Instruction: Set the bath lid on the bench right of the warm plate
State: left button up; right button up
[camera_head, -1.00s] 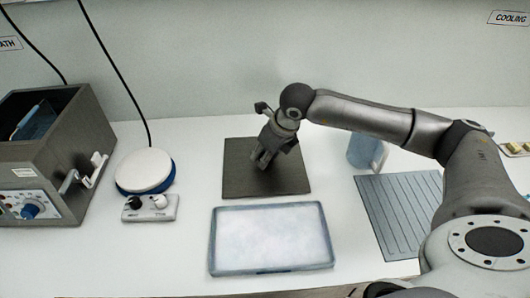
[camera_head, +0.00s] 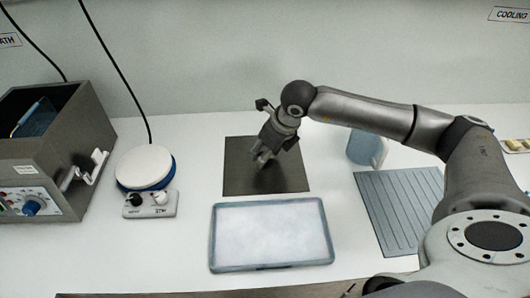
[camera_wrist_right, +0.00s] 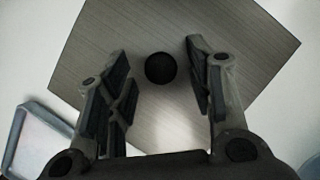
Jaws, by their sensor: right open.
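The bath lid (camera_head: 240,180) is a flat, dark grey-brown square plate. It lies on the white bench, right of the warm plate (camera_head: 145,167), which has a round white top and a blue rim. My right gripper (camera_head: 263,158) points down over the middle of the lid. In the right wrist view the lid (camera_wrist_right: 240,50) fills most of the picture. Its round black knob (camera_wrist_right: 160,68) shows between the two spread fingers (camera_wrist_right: 163,85), with clear gaps on both sides. In the head view the knob is hidden by the gripper. My left gripper is not in view.
A grey water bath (camera_head: 60,165) with an open top stands at far left. A shallow tray with a white inside (camera_head: 270,235) lies in front of the lid. A blue jug (camera_head: 362,150) and a ribbed blue mat (camera_head: 400,205) are at right.

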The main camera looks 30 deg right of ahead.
jog(key=b+v, duration=0.1)
jog(key=v, duration=1)
jog(key=shift+s+r, duration=0.1)
